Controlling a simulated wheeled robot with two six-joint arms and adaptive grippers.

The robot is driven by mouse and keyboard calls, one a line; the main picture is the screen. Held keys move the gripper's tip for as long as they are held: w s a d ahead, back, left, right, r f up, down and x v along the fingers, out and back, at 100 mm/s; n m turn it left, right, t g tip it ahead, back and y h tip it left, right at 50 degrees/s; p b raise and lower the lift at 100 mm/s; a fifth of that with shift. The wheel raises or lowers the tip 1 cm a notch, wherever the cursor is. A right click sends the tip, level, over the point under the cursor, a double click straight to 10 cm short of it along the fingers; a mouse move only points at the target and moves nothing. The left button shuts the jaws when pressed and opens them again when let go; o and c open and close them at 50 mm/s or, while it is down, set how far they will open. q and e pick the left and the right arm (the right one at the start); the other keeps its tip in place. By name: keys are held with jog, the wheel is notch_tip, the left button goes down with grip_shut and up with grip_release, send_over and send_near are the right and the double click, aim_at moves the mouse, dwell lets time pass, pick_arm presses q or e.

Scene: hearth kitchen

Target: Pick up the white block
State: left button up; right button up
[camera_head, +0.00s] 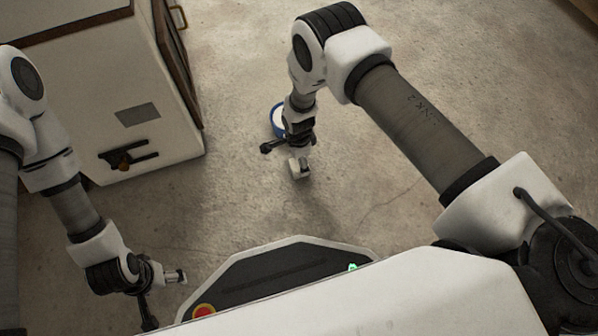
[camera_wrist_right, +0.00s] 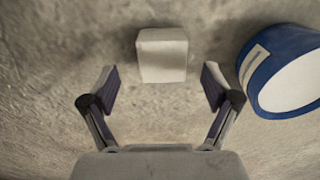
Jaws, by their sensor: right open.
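The white block (camera_wrist_right: 162,56) stands on the floor in the right wrist view, ahead of my right gripper's two fingers. My right gripper (camera_head: 285,158) is open and points down at the floor. Its fingers are spread to either side of the block's line, with clear space between each finger and the block. In the head view a small pale shape shows at the right gripper's tips; I cannot tell block from fingertip there. My left gripper (camera_head: 165,299) is at the lower left, with its fingers apart and nothing seen between them.
A round blue and white object (camera_wrist_right: 285,72) stands right of the block in the wrist view; in the head view (camera_head: 276,121) the right wrist partly hides it. A white cabinet (camera_head: 150,95) stands at the upper left. The concrete floor (camera_head: 480,70) is otherwise largely clear.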

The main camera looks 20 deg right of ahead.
notch_tip(320, 180, down, 5)
jog(key=b, duration=0.3)
jog(key=shift+w+d+f, duration=0.1)
jog(key=shift+w+d, duration=0.05)
jog(key=shift+r, duration=0.2)
jog(key=shift+c, duration=0.3)
jog(key=c, duration=1.2)
jog(key=shift+r, duration=0.1)
jog(key=shift+c, duration=0.2)
